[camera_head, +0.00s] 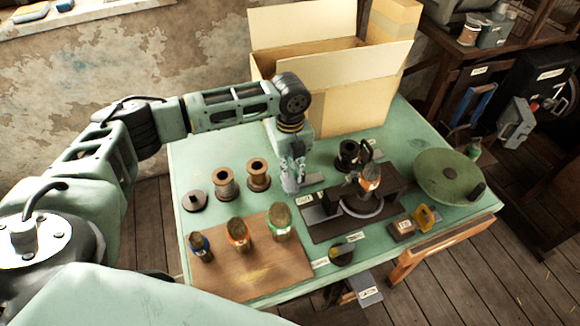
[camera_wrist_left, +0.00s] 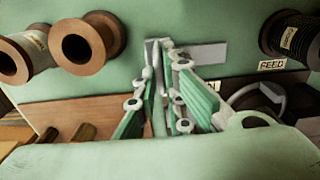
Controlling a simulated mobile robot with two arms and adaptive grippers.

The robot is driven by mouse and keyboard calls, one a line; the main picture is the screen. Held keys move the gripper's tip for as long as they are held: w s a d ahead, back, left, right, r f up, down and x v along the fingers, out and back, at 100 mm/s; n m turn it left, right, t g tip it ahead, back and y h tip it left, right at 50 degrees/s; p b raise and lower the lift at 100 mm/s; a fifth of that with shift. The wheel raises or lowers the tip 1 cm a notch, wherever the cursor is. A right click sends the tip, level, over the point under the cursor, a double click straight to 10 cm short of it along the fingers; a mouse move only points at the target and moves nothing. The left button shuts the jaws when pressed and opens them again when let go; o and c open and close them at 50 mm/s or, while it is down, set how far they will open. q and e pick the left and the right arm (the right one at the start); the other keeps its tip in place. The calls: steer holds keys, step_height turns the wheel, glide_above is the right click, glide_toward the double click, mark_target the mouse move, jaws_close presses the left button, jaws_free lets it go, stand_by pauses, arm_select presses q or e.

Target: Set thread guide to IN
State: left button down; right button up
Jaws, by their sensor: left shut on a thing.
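My left gripper (camera_head: 290,190) points down at the table, left of the dark press base (camera_head: 333,227). In the left wrist view its fingers (camera_wrist_left: 160,55) are close together, shut on a small grey piece that I take to be the thread guide. The fingers hide most of it. A flat grey plate (camera_wrist_left: 208,54) extends from the fingertips; in the head view the plate (camera_head: 312,179) shows just right of the gripper. A partly hidden label (camera_wrist_left: 210,88) is near the fingers, and I cannot read its word. My right gripper is not in view.
Thread spools (camera_head: 258,174) stand left of the gripper. A wooden board (camera_head: 250,270) with several bristly-topped items is in front. The press holds an orange-labelled item (camera_head: 369,178).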

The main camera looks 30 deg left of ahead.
arm_select(q)
steer(key=w+d, duration=0.2)
steer(key=w, duration=0.1)
steer(key=w+d+b, duration=0.1)
steer(key=w+d, duration=0.2)
steer(key=shift+w+d, duration=0.1)
steer(key=shift+d, duration=0.2)
steer(key=shift+r, duration=0.1)
steer(key=c, duration=1.9)
jaws_free()
step_height(320, 180, up, 12)
